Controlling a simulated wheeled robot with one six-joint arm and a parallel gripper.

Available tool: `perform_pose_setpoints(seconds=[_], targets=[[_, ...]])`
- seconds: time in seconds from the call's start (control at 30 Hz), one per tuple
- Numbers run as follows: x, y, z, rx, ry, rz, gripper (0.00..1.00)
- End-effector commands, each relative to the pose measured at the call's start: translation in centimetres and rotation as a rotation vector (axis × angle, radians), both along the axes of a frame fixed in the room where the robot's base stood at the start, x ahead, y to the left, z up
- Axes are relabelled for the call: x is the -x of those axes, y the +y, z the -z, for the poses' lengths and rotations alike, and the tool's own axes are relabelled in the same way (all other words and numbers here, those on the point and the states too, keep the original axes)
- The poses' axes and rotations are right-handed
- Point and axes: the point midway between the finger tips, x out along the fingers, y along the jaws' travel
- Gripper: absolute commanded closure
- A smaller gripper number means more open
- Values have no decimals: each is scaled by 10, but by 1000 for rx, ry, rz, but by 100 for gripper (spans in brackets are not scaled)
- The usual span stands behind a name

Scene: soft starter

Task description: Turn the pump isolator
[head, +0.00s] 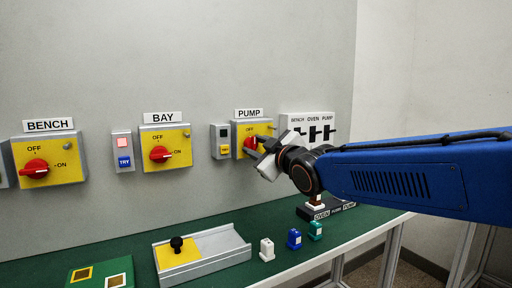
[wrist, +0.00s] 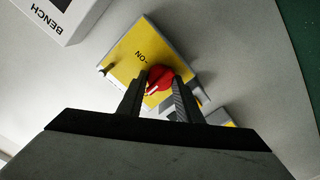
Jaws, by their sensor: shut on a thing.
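The pump isolator is a yellow box (head: 263,129) on the wall under the PUMP label (head: 249,113). Its red knob (head: 249,143) is partly hidden behind my gripper (head: 255,151) in the head view. In the wrist view the two dark fingers of my gripper (wrist: 161,82) stand on either side of the red knob (wrist: 160,74) and are shut on it.
The BAY (head: 166,147) and BENCH (head: 50,160) isolators are further left. Below, the green bench holds a tray (head: 215,247) and small blocks.

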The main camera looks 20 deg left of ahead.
Motion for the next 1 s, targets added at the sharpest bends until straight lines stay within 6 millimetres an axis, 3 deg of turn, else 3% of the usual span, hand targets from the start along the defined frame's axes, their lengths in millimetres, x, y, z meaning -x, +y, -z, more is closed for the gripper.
perform_pose_setpoints(seconds=[0.43,0.47,0.53,1.0], targets=[[0,0,1,9,-7,0,90],[0,0,1,9,-7,0,63],[0,0,1,8,-6,-1,49],[8,-9,-1,5,-8,0,49]])
